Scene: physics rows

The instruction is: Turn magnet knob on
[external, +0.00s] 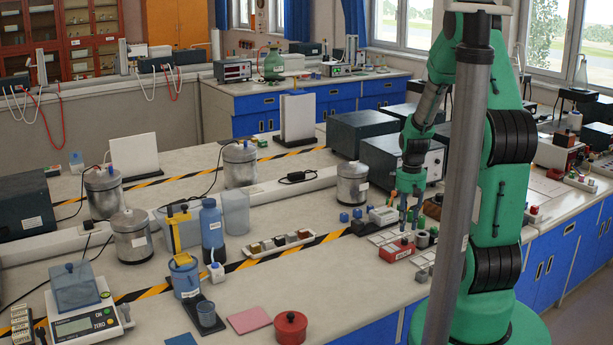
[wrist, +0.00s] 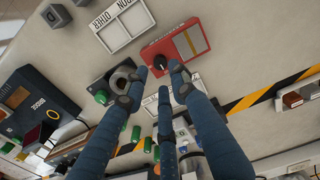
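A red box (wrist: 180,45) with a black knob (wrist: 160,62) on its face lies at the top middle of the wrist view. The same red box (external: 397,250) sits on the bench in the external view. I cannot read a label that marks the knob as the magnet knob. My gripper (wrist: 158,74) has blue fingers pointing at the box, with tips apart and the knob showing between and just beyond them. In the external view my gripper (external: 407,212) points down just above the red box. I cannot tell whether the fingers touch the knob.
A white labelled tray (wrist: 122,22), a dark block with a ring (wrist: 118,78) and several green cylinders (wrist: 137,133) lie close around the box. Dark cased instruments (external: 400,160) stand behind my gripper. A red round pot (external: 290,327) stands at the bench front.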

